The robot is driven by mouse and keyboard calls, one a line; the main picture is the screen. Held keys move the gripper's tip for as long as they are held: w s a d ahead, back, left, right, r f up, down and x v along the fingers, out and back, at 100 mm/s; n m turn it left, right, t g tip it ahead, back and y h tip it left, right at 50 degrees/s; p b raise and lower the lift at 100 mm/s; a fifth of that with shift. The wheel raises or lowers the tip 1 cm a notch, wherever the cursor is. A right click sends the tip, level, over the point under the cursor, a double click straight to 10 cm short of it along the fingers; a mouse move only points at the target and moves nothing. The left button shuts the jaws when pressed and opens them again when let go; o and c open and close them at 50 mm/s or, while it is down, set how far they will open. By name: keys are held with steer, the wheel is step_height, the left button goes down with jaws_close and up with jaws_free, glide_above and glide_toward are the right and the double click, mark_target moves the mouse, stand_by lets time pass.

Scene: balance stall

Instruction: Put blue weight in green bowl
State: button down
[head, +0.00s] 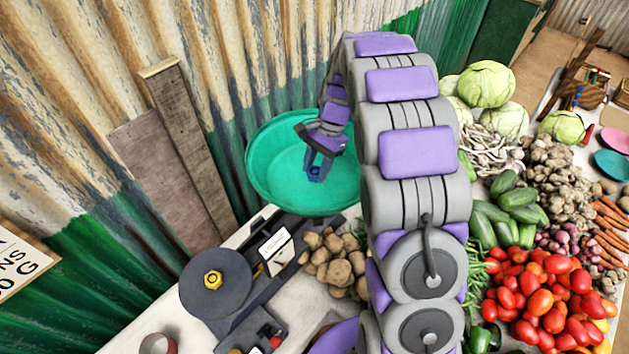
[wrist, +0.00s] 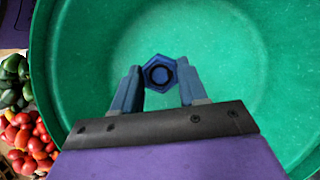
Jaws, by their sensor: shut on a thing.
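The green bowl (head: 262,178) is a wide, round basin at the back of the table, by the corrugated wall. My gripper (head: 316,172) hangs over the bowl in the head view, pointing down. In the wrist view my gripper (wrist: 158,85) is shut on the blue weight (wrist: 159,73), a small hexagonal piece with a dark round centre, held between the fingertips. The green bowl (wrist: 240,50) fills most of the wrist view beneath the weight. I cannot tell the exact height of the weight above the bowl's floor. In the head view the weight is hard to separate from the blue fingers.
A balance scale with a dark round pan (head: 215,290) and a brass weight (head: 212,278) stands at the front left. Potatoes (head: 333,262) lie beside it. Tomatoes (head: 545,300), cucumbers (head: 517,198) and cabbages (head: 486,84) crowd the right side. Wooden boards (head: 185,140) lean on the wall.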

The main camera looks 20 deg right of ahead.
mark_target(311, 192)
steer(key=f, duration=0.2)
steer(key=shift+d+f, duration=0.2)
steer(key=shift+f, duration=0.1)
steer(key=f, duration=0.1)
steer(key=a+f, duration=0.2)
steer(key=shift+f+b, duration=0.35)
steer(key=shift+b, duration=0.05)
steer(key=shift+d, duration=0.25)
steer(key=c, duration=1)
jaws_free()
steer(key=shift+d, duration=0.25)
steer(key=o, duration=0.3)
steer(key=shift+d, duration=0.3)
steer(key=shift+o, duration=0.5)
steer(key=shift+a, duration=0.35)
steer(key=shift+w+a+r, duration=0.1)
steer(key=shift+w+r, duration=0.05)
steer(key=shift+r, duration=0.35)
steer(key=shift+s+p+v, duration=0.3)
steer(key=shift+p+v, duration=0.7)
steer(key=shift+v, duration=4.7)
steer(key=s+a+r+n+h, duration=0.1)
steer(key=s+a+r+n, duration=0.15)
steer(key=s+r, duration=0.4)
steer(key=s+a+n+h, duration=0.1)
steer(key=s+n, duration=0.8)
steer(key=s, duration=2.2)
steer(key=shift+a+f+t+h, duration=0.25)
steer(key=shift+f+t+h, duration=0.2)
steer(key=shift+h, duration=0.45)
